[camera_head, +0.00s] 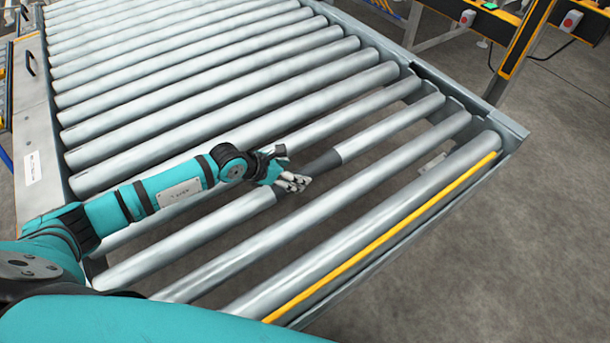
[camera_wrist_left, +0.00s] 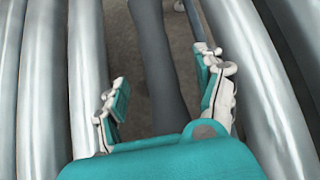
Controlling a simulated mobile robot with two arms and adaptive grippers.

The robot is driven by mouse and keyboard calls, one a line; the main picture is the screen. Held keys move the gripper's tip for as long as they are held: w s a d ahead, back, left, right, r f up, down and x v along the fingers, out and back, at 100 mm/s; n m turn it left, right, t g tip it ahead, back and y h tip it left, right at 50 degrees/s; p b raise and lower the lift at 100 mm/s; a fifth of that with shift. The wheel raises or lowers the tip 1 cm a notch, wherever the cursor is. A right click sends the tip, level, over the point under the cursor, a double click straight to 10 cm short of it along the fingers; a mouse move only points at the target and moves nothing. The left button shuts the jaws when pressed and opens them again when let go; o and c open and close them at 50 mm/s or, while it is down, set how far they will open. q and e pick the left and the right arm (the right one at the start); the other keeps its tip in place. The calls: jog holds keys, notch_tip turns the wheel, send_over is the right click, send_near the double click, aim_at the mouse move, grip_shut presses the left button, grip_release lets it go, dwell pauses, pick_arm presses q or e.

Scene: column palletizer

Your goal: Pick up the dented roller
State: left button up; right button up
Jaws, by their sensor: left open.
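The dented roller (camera_head: 388,130) lies across the conveyor frame, third from the near end. It is silver at its ends with a dark grey, narrower stretch in the middle. My left gripper (camera_head: 292,181) is over this roller, just left of the visible dark part, and hides some of it. In the left wrist view the dark stretch of the roller (camera_wrist_left: 158,45) runs between the two spread fingers of my left gripper (camera_wrist_left: 165,82). The fingers are open, with gaps to the roller on both sides. My right gripper is not in view.
Silver rollers (camera_head: 225,105) fill the conveyor behind. Two more rollers lie nearer, beside a yellow strip (camera_head: 390,235) on the near edge. Grey side rails (camera_head: 440,80) bound the conveyor. A yellow-black frame (camera_head: 525,38) stands at top right. The floor (camera_head: 510,240) at right is clear.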

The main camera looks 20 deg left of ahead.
aim_at(300, 172)
pick_arm(q)
jog(key=b+x, duration=0.1)
jog(key=x, duration=0.4)
jog(key=shift+w+d+f, duration=0.1)
jog(key=shift+w+f, duration=0.1)
jog(key=shift+w, duration=0.15)
jog(key=shift+w+d+f, duration=0.1)
jog(key=shift+w+f, duration=0.05)
jog(key=shift+w, duration=0.05)
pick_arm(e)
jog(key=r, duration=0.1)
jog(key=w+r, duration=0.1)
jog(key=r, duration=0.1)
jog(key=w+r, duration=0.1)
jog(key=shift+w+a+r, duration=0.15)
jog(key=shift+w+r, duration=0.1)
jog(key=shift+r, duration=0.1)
